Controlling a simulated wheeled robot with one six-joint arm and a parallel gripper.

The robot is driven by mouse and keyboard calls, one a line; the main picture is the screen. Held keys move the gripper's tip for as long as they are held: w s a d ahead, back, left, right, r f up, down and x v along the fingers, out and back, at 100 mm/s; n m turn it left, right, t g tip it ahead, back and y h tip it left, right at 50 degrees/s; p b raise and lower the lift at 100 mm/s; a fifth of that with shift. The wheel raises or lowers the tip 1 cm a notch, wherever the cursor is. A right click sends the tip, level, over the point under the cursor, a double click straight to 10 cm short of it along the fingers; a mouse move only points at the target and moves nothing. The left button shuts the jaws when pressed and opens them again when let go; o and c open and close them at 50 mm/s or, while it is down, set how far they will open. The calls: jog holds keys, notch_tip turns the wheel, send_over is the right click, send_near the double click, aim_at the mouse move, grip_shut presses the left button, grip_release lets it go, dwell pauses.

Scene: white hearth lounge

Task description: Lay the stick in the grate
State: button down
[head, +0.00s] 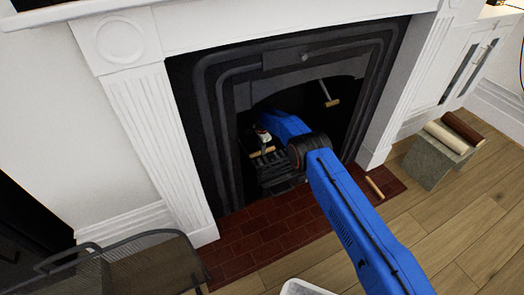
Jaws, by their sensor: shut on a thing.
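My blue arm reaches into the fireplace opening. My gripper (262,139) is small in view inside the opening, just above the grate. It is shut on a short tan stick (262,152), which lies crosswise under its tip. The dark iron grate (283,187) stands low in the opening, partly hidden behind my arm. I cannot tell whether the held stick touches the grate. Another short tan stick (374,187) lies on the red hearth tiles, right of my arm.
A tan piece on a thin grey bar (332,102) shows in the opening's upper right. The white surround (170,130) frames the dark opening. A grey block (435,160) with two rolls stands at right.

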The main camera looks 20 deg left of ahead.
jog(key=shift+f, duration=0.25)
jog(key=shift+f, duration=0.15)
jog(key=c, duration=1.7)
grip_release()
notch_tip(320, 180, up, 12)
jog(key=shift+r, duration=0.2)
